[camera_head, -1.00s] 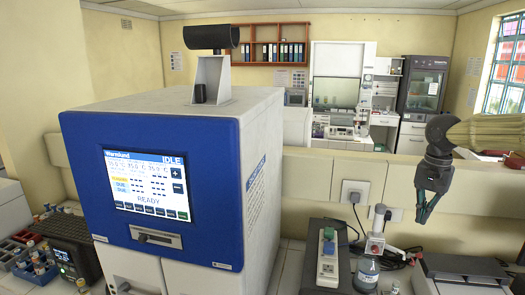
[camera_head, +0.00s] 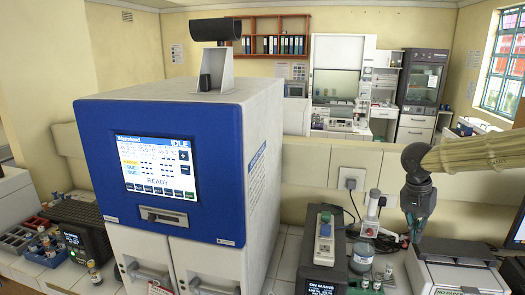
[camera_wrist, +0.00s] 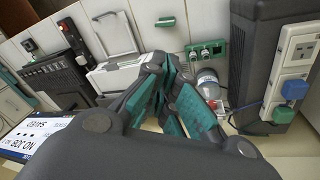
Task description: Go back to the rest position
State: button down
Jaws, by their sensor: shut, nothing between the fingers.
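My gripper (camera_head: 415,232) hangs at the right of the head view, pointing down, at the end of my arm. Its fingers are shut and empty. It is above the counter, near a grey flat-topped device (camera_head: 455,272), and I cannot tell its exact height over it. In the wrist view my gripper (camera_wrist: 178,85) shows its dark links and green finger pads, with nothing held. The large incubator (camera_head: 95,135) with a blue front stands left of my gripper, well apart from it. Its screen (camera_head: 155,168) reads IDLE and READY, and its lower doors look closed.
A dark power unit (camera_head: 318,250) and a clear bottle (camera_head: 362,257) stand between incubator and gripper. Wall sockets (camera_head: 352,180) are behind. Small vials (camera_head: 95,272) stand at left. Open air surrounds the gripper.

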jog(key=s+a+f+n+t+h, duration=0.1)
jog(key=s+a+f, duration=0.1)
jog(key=f, duration=0.7)
jog(key=s+a+f+n+t+h, duration=0.1)
jog(key=s+a+f+t+h, duration=0.1)
jog(key=f, duration=0.6)
jog(key=s+a+f+n+t+h, duration=0.1)
jog(key=s+a+f+n, duration=0.1)
jog(key=f, duration=0.7)
jog(key=s+a+f+n+y, duration=0.2)
jog(key=s+a+f, duration=0.3)
jog(key=s+f, duration=0.25)
jog(key=s+a+f+n+y, duration=0.1)
jog(key=s+a+f+y, duration=0.1)
jog(key=s+a+f, duration=0.5)
jog(key=s+a+f+n+g+y, duration=0.1)
jog(key=s+f+g, duration=0.1)
jog(key=s, duration=0.9)
jog(key=s+a+f+n+g+y, duration=0.1)
jog(key=s+a+f+g+y, duration=0.1)
jog(key=s, duration=0.8)
notch_tip(320, 180, down, 14)
jog(key=b, duration=1.5)
jog(key=shift+d+h, duration=0.2)
jog(key=shift+h, duration=0.1)
jog(key=shift+m, duration=0.3)
